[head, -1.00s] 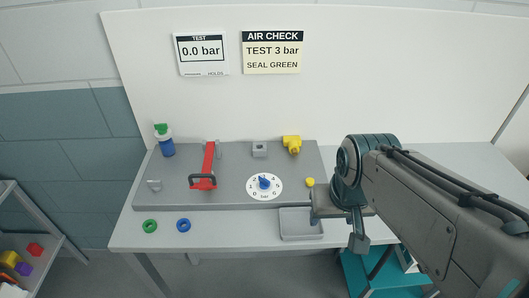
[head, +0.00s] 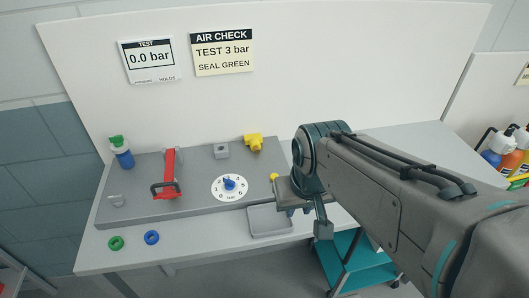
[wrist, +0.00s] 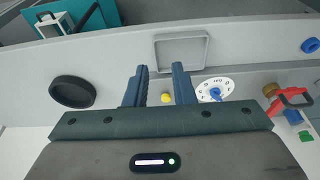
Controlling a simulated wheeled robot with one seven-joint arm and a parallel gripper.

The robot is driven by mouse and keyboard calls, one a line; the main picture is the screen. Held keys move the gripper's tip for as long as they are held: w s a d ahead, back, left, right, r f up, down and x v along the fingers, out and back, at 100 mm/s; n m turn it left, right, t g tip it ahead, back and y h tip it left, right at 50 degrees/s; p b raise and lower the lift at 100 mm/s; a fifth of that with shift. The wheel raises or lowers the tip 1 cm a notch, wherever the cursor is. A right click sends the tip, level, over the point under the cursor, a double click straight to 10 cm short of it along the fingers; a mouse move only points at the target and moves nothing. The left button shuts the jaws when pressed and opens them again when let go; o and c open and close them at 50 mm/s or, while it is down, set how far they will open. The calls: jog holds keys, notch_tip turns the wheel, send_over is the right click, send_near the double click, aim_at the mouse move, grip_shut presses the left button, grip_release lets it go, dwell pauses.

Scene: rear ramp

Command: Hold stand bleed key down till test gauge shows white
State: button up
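A small yellow button (head: 274,177), which I take for the bleed key, sits at the right end of the grey stand (head: 140,210). It also shows in the wrist view (wrist: 166,98), between my fingers. My gripper (head: 291,209) is over the stand's right front corner, close to the button; contact is not visible. Its two fingers (wrist: 160,67) are apart with nothing held between them. The test gauge (head: 149,60) on the back panel has a white face reading 0.0 bar. Smaller text below it is hard to read.
The stand carries a dial with a blue pointer (head: 229,187), a red lever (head: 169,175), a yellow fitting (head: 253,142) and a grey block (head: 221,151). A grey tray (head: 270,220) is at the front. Green (head: 116,243) and blue (head: 152,238) rings lie left. An AIR CHECK card (head: 222,53) hangs above.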

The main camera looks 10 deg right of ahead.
jog(key=w+r, duration=0.1)
jog(key=w, duration=0.1)
jog(key=w+r+p, duration=0.1)
jog(key=w, duration=0.2)
jog(key=w+r, duration=0.1)
jog(key=w, duration=0.1)
jog(key=shift+w+r+p, duration=0.1)
jog(key=shift+w+p, duration=0.2)
grip_shut()
jog(key=w+r+p, duration=0.1)
jog(key=w, duration=0.9)
jog(key=shift+d+r+t, duration=0.25)
jog(key=shift+t, duration=0.05)
jog(key=shift+w, duration=0.1)
